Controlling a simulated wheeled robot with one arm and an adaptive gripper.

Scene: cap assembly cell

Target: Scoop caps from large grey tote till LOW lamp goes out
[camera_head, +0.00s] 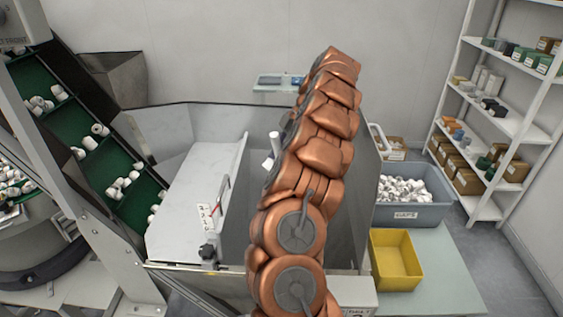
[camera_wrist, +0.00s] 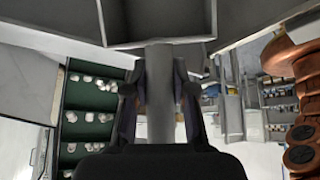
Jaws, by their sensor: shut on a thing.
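The large grey tote (camera_head: 413,215) stands on a bench at the right in the head view, with a label on its front and many white caps (camera_head: 402,188) inside. In the wrist view my gripper (camera_wrist: 160,88) is shut on the grey handle of a scoop (camera_wrist: 160,58). The scoop's box-shaped pan fills the top middle of that view, and I see no caps in the part that shows. In the head view my arm hides the gripper and most of the scoop. I cannot make out the LOW lamp or its state.
My arm reaches over an open grey metal hopper (camera_head: 235,185) with a pale sloping panel. A green cleated conveyor (camera_head: 85,135) carrying white caps rises at the left. A yellow bin (camera_head: 398,262) stands in front of the tote. Shelves (camera_head: 510,120) line the right wall.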

